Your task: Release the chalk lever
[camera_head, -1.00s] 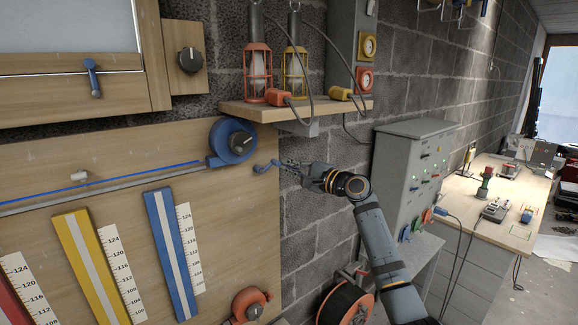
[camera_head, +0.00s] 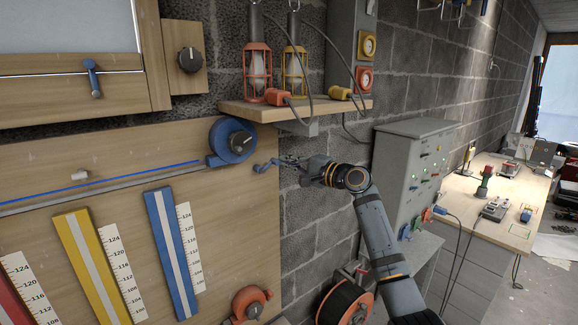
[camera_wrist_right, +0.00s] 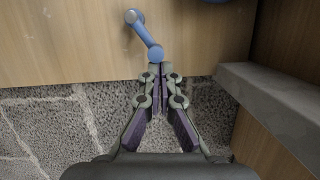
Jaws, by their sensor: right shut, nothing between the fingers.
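A blue lever (camera_head: 265,165) sticks out from the wooden board just below and right of the blue reel (camera_head: 232,140). I take it for the chalk lever. In the right wrist view the lever (camera_wrist_right: 144,34) slants down to a round knob. My right gripper (camera_head: 292,161) is at the lever's right end, shut and empty. In the wrist view its fingertips (camera_wrist_right: 160,68) are together right at the knob; I cannot tell whether they touch it. My left gripper is not in view.
A shelf (camera_head: 290,109) with caged lamps overhangs the gripper. A grey control cabinet (camera_head: 405,165) stands to the right. An orange reel (camera_head: 345,303) is below. Yellow and blue strips (camera_head: 172,255) with scales are on the board. Another blue handle (camera_head: 92,78) is upper left.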

